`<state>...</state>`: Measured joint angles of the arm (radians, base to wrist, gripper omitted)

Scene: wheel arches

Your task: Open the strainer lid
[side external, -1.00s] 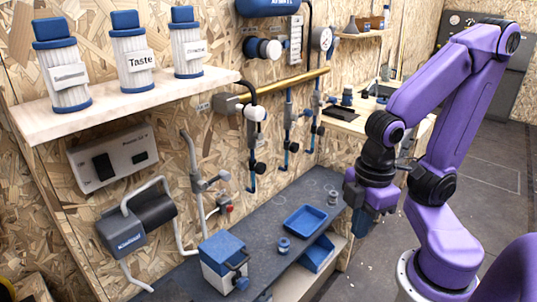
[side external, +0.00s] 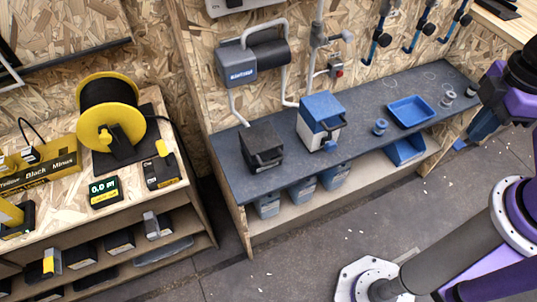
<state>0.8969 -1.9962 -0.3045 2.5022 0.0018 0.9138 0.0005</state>
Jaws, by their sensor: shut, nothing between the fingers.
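A grey wall-mounted unit with a blue label (side external: 242,74) and a dark cylinder (side external: 270,55) hangs on a curved pipe above the bench; the label is too small to read, and I cannot tell if this is the strainer. A white box with a blue lid (side external: 321,104) stands upright on the bench, its lid down. A black box (side external: 262,146) with a handle stands left of it. My gripper (side external: 462,144) is at the right, by the bench's right end, shut and empty. It is apart from all of these; its fingertips are small and unclear.
A blue tray (side external: 411,112), a small blue-grey fitting (side external: 380,127) and grey rings stand on the dark bench (side external: 352,140). A yellow reel (side external: 108,115) stands on the left table.

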